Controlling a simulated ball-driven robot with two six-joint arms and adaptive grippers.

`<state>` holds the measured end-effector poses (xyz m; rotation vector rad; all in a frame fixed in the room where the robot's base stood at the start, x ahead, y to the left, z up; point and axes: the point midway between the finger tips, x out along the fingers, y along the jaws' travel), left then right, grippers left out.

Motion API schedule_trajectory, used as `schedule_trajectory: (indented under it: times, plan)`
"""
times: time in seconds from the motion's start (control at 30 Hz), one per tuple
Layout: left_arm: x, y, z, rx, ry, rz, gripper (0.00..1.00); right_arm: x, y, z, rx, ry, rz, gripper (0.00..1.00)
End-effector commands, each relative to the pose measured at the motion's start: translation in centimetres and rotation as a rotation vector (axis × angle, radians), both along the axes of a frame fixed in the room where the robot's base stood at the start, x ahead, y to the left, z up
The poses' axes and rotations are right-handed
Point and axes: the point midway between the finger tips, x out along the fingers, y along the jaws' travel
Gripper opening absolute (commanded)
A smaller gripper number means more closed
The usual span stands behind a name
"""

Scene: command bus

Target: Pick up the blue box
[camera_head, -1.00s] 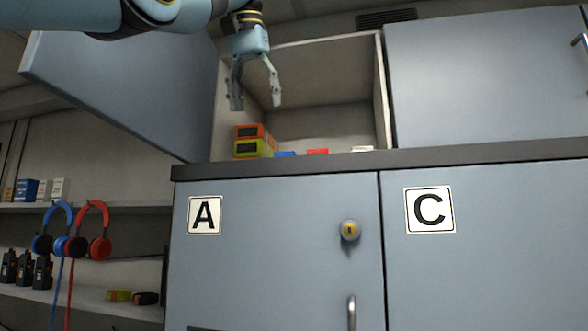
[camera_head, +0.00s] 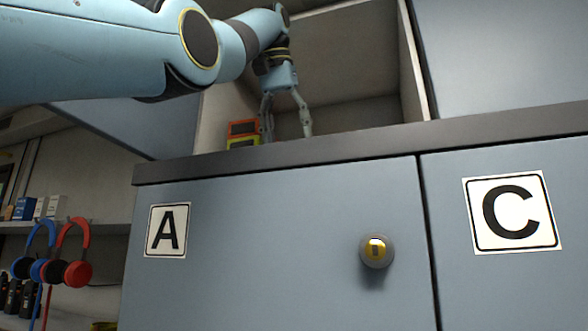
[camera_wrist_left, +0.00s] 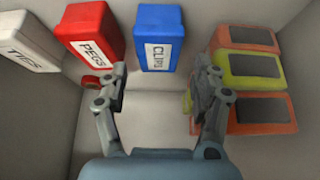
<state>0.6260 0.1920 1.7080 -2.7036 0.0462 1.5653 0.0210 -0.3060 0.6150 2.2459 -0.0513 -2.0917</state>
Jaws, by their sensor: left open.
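The blue box (camera_wrist_left: 158,38), with a white label that seems to read "CLIPS", stands in the open cabinet compartment in the left wrist view. In the head view it is hidden behind the counter edge. My left gripper (camera_head: 288,136) is open and points down into the compartment. In the left wrist view its two fingers (camera_wrist_left: 160,85) are spread, and the blue box lies beyond and between the fingertips, apart from them. The gap between the fingers is empty. My right gripper is in neither view.
A red "PEGS" box (camera_wrist_left: 90,35) and a white box (camera_wrist_left: 28,42) stand left of the blue box. Orange and yellow-green devices (camera_wrist_left: 250,70) are stacked close by the right finger. The counter edge (camera_head: 330,145) runs below the compartment. Headphones (camera_head: 75,255) hang at the left.

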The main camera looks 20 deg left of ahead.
Motion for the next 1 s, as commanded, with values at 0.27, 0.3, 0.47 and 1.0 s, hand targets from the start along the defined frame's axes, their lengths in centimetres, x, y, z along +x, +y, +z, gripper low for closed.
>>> schedule_trajectory:
  times: [0.27, 0.3, 0.47, 1.0]
  plan:
    - [1.7, -0.3, -2.7, 0.0, 0.002, 0.0, 0.65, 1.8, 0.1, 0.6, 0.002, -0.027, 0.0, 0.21]
    - [2.1, -0.3, -3.2, 0.0, 0.001, 0.0, 0.65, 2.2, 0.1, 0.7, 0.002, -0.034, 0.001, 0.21]
    - [2.9, -0.3, -4.7, 0.0, 0.001, 0.0, 0.65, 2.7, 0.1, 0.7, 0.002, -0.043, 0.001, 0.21]
    - [3.0, -0.3, -4.9, 0.0, 0.0, 0.0, 0.26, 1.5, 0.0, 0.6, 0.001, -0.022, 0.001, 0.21]
